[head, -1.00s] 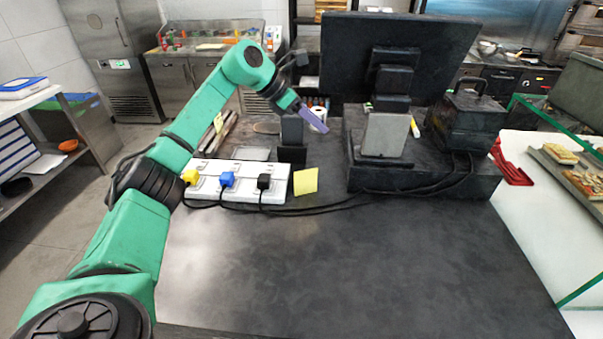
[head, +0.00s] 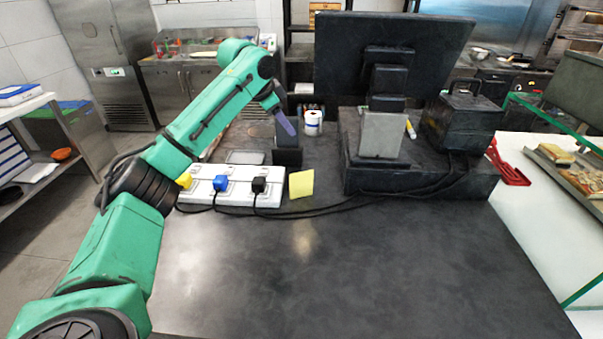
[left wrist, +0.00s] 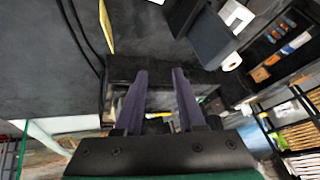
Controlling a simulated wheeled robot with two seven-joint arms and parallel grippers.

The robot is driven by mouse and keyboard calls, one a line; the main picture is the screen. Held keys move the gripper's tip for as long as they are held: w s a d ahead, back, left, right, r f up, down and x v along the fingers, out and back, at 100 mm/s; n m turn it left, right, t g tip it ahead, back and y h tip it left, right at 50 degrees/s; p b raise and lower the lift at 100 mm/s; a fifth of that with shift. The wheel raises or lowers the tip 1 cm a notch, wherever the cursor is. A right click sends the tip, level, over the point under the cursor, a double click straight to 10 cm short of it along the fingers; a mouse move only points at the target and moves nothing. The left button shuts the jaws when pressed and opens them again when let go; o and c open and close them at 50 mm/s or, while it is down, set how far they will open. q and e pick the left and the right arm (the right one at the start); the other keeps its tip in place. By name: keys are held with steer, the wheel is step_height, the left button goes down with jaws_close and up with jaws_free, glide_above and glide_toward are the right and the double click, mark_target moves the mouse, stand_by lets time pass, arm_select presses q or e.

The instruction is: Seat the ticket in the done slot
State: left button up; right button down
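A square yellow paper (head: 301,184), which may be the ticket, stands beside the white power strip on the dark counter. It shows as a thin yellow strip in the left wrist view (left wrist: 106,28). A black upright block (head: 288,157) stands just behind it to the left, and also shows in the left wrist view (left wrist: 210,38). No slot marked done can be made out. My left gripper (head: 288,126), with purple fingers, is over or in front of this block; contact cannot be told. In the left wrist view its fingers (left wrist: 159,72) are apart with nothing held. My right gripper is out of view.
A white power strip (head: 232,187) with yellow, blue and black plugs lies left of the paper, its cables trailing right. A monitor (head: 392,60) on a black base stands right. A white roll (head: 313,122) is behind. The front counter (head: 340,270) is clear.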

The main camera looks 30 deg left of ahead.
arm_select(q)
steer(key=s+d+f+g+h, duration=0.1)
steer(key=s+d+f+g, duration=0.2)
steer(key=s+d, duration=0.1)
steer(key=p, duration=0.5)
glide_toward(311, 191)
steer(key=shift+m, duration=0.4)
steer(key=x, duration=0.5)
steer(key=shift+a+f, duration=0.1)
steer(key=shift+f, duration=0.1)
steer(key=shift+w+f, duration=0.1)
steer(key=shift+f, duration=0.3)
steer(key=shift+r, duration=0.1)
jaws_close()
